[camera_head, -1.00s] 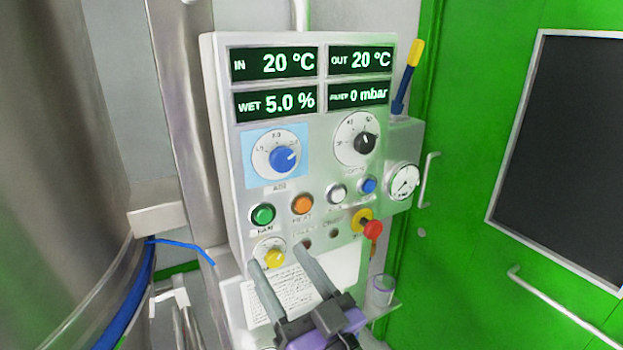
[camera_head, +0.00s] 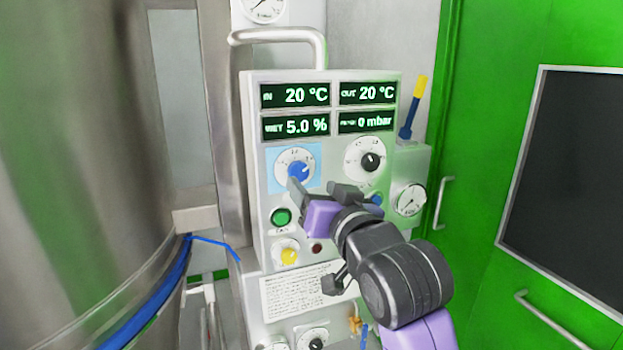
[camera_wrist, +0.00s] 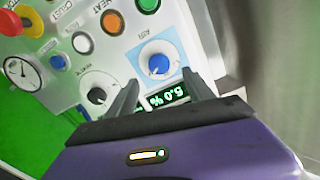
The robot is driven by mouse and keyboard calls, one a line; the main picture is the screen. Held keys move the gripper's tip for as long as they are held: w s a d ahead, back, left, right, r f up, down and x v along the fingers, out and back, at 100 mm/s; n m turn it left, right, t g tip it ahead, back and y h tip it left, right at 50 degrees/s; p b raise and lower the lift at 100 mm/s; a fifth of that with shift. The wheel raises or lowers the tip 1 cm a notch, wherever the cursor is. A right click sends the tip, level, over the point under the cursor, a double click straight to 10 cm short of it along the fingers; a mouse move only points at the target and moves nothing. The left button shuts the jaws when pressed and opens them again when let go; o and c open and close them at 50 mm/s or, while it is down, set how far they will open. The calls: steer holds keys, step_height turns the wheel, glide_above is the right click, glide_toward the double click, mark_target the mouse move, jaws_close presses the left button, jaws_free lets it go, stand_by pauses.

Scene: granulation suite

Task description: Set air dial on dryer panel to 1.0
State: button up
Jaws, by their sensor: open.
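The air dial (camera_head: 299,171) is a blue knob on a white round scale over a light blue square, at the left of the dryer panel (camera_head: 250,205) below the displays. Its pointer looks turned to the upper right in the head view; the scale figures are too small to read surely. My gripper (camera_head: 318,191) is open and empty, in front of the panel just below and right of the dial. In the wrist view the blue dial (camera_wrist: 158,65) shows between and just beyond the two fingertips (camera_wrist: 161,79), with no finger seen touching it.
A second dial with a black knob (camera_head: 371,161) sits to the right. A green button (camera_head: 281,217) and a yellow knob (camera_head: 289,256) are below. In the wrist view a red knob (camera_wrist: 10,22) is at the edge. A steel vessel (camera_head: 85,150) stands left.

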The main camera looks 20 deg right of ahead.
mark_target(300, 174)
steer(key=shift+w+f+p, duration=0.15)
steer(key=shift+w+p, duration=0.65)
steer(key=shift+w, duration=3.05)
steer(key=shift+c, duration=0.2)
jaws_close()
